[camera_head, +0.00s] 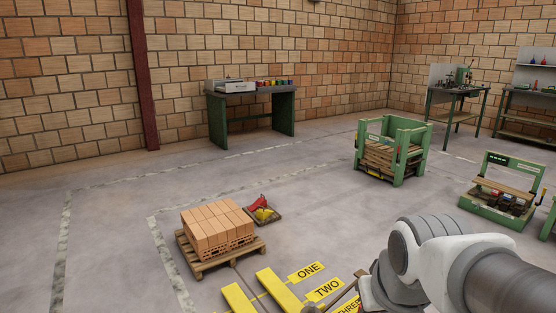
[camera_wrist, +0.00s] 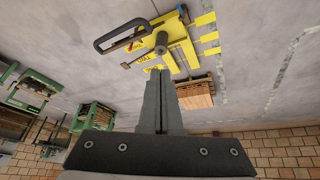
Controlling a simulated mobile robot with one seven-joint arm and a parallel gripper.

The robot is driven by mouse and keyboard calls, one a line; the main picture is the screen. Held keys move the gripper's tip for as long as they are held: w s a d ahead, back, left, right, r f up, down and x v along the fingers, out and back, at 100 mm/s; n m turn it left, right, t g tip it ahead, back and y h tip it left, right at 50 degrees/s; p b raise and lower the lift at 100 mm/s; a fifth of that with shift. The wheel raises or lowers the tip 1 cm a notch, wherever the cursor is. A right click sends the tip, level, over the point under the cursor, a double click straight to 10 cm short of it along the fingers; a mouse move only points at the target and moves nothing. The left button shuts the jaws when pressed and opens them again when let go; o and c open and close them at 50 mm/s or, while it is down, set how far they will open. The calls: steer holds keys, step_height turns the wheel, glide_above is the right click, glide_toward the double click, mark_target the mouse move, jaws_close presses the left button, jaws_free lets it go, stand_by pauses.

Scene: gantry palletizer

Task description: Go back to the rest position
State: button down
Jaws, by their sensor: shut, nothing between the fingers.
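My gripper (camera_wrist: 162,76) shows in the wrist view with its two dark fingers together and nothing between them. It is in the air, apart from everything around it. In the head view my white and grey arm reaches in from the lower right, and I cannot make out the fingers there. No marker for the rest position shows.
A pallet of bricks (camera_head: 217,229) stands on the floor beside a tray with red and yellow items (camera_head: 263,211). Yellow bars (camera_head: 279,291) lie by labels ONE and TWO. A green frame with pallets (camera_head: 392,152) and a workbench (camera_head: 251,110) stand farther back. Bare floor lies between.

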steer(key=s+r+p, duration=0.2)
steer(key=s+r, duration=0.3)
steer(key=s, duration=0.1)
step_height(320, 180, up, 17)
steer(key=p, duration=1.7)
steer(key=shift+w+a+p, duration=0.2)
steer(key=shift+a+p, duration=0.05)
steer(key=shift+p, duration=0.05)
steer(key=shift+r, duration=0.1)
